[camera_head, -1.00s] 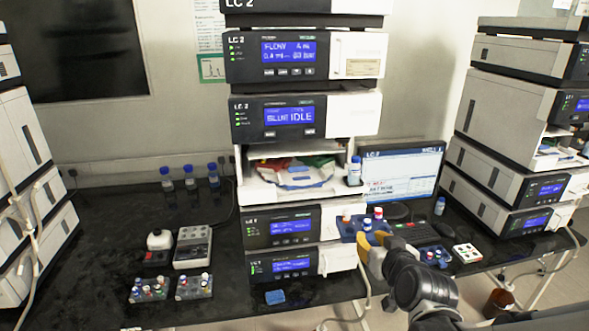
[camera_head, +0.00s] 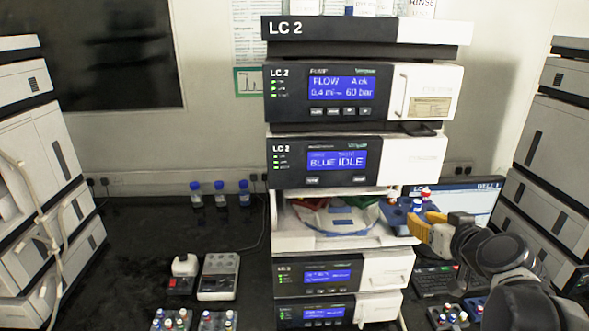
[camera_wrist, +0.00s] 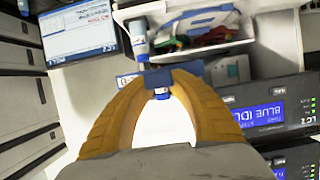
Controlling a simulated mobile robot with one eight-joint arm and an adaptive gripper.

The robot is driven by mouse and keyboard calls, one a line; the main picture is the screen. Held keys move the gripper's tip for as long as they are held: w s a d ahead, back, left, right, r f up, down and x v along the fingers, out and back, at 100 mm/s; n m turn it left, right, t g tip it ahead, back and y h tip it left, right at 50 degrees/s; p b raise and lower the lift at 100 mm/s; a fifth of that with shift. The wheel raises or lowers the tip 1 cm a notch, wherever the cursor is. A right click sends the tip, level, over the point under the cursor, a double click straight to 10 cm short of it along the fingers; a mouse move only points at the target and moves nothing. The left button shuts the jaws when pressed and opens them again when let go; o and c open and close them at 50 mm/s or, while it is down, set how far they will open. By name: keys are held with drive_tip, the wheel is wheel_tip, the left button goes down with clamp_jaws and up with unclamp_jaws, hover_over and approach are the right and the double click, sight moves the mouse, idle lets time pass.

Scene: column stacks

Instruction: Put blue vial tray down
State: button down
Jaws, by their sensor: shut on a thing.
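The blue vial tray (camera_head: 398,216) is held in the air in the head view, at the right front of the open bay in the middle LC 2 stack. It carries a red-capped vial (camera_head: 426,193) and other small vials. My gripper (camera_head: 428,226), with yellow fingers, is shut on its right side. In the wrist view, the yellow fingertips (camera_wrist: 170,76) close on the blue tray (camera_wrist: 127,79), which they partly hide; a blue-capped vial shows between them. I cannot tell whether the tray touches the bay's edge.
The bay's white shelf (camera_head: 335,241) holds bags and coloured items. The display above reads BLUE IDLE (camera_head: 337,160). A monitor (camera_head: 470,200) stands behind my arm. More vial racks (camera_head: 172,320) sit on the black bench at lower left.

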drive_tip(key=w+a+b, duration=0.1)
drive_tip(key=w+a, duration=1.1)
drive_tip(key=a, duration=0.1)
drive_tip(key=f+b, duration=0.1)
drive_tip(key=f, duration=0.4)
drive_tip(key=f+b, duration=0.1)
drive_tip(key=f, duration=0.2)
drive_tip(key=shift+w+d+b, duration=0.1)
drive_tip(key=shift+d+b, duration=0.2)
wheel_tip(320, 180, down, 4)
drive_tip(key=shift+w+a+r+b, duration=0.15)
drive_tip(key=shift+b, duration=0.4)
drive_tip(key=shift+r, duration=0.1)
drive_tip(key=c, duration=1.2)
unclamp_jaws()
drive_tip(key=shift+c, duration=0.2)
